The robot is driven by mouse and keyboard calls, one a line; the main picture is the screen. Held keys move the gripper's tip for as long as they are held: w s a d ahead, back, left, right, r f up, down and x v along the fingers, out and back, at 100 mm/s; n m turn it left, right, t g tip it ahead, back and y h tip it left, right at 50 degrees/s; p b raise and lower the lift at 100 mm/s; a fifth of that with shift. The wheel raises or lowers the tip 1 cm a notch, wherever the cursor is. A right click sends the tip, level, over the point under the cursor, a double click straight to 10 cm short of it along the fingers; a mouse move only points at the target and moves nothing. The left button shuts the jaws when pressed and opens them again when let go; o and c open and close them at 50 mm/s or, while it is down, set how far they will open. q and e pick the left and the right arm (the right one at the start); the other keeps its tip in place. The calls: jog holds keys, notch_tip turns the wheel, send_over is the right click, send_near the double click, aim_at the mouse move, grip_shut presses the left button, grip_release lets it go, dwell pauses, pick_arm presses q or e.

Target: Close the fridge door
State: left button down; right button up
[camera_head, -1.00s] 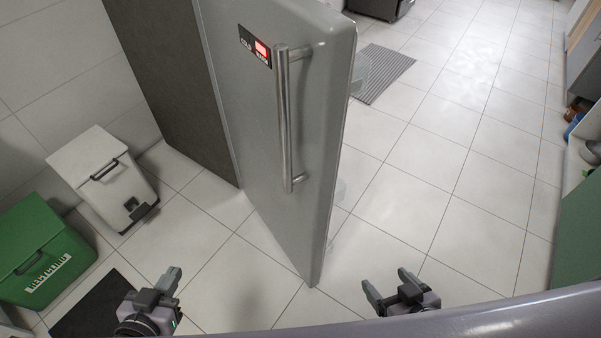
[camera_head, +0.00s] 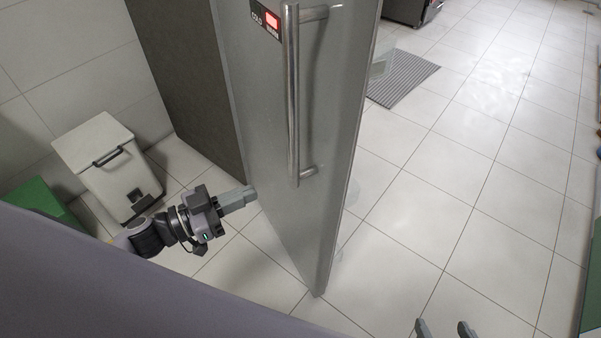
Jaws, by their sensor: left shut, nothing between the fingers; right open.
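The grey fridge door (camera_head: 264,130) stands swung open in the middle of the view, with a long vertical metal handle (camera_head: 292,100) and a small red display at its top. My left gripper (camera_head: 250,194) is shut and empty. Its fingertips are at the door's outer face, left of and below the handle; I cannot tell whether they touch it. My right gripper (camera_head: 444,328) is open and empty at the bottom edge, right of the door, with only its fingertips showing. The fridge's inside is hidden behind the door.
A white bin (camera_head: 100,160) and a green bin (camera_head: 38,203) stand at the left by the tiled wall. A dark panel (camera_head: 185,80) rises left of the door. A grey striped mat (camera_head: 403,77) lies behind the door.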

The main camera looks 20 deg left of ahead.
aim_at(297, 174)
pick_arm(q)
jog(key=x, duration=1.2)
